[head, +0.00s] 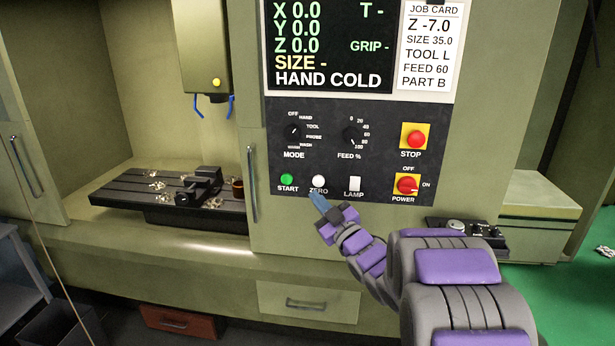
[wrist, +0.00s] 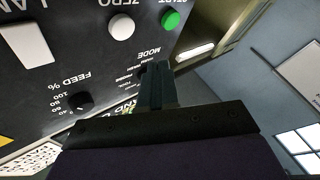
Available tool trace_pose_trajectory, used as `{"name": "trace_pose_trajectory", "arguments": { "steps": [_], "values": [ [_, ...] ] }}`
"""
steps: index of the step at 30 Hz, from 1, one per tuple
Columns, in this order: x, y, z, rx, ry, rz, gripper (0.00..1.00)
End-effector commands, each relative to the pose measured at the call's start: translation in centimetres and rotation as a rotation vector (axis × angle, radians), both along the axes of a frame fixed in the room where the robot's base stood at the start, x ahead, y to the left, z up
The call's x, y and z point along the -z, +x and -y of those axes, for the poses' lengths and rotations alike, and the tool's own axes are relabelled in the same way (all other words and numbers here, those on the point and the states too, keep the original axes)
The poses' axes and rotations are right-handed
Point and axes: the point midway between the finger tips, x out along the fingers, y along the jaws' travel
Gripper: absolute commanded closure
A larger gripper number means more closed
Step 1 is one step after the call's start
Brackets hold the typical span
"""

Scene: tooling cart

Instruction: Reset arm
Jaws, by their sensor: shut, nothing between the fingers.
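My gripper (head: 319,202) is in front of the machine's control panel (head: 370,185), just below the white ZERO button (head: 318,181). Its fingers are closed together with nothing between them. In the wrist view, the shut fingers (wrist: 157,80) point toward the panel, with the ZERO button (wrist: 121,26) and the green START button (wrist: 170,19) beyond them. I cannot tell whether the fingertips touch the panel. My purple and grey arm reaches in from the lower right of the head view.
The display (head: 330,45) reads HAND COLD. A job card (head: 431,45) hangs beside it. The red STOP button (head: 416,139) and POWER switch (head: 407,186) are right of my gripper. A handle (head: 252,185) sticks out at left. A machine bed (head: 120,190) holds metal chips. A pendant (head: 465,232) sits behind my arm.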

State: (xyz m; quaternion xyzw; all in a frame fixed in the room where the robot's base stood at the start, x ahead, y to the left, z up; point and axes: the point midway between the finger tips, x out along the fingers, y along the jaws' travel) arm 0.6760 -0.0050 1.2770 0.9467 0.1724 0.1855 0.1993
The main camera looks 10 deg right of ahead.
Motion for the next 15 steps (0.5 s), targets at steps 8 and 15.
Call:
{"name": "trace_pose_trajectory", "arguments": {
  "steps": [8,15],
  "values": [
    [1.5,-0.6,2.0,0.166,-0.057,-0.236,1.00],
    [4.7,-4.7,5.1,0.369,-0.078,-0.566,1.00]
  ]
}}
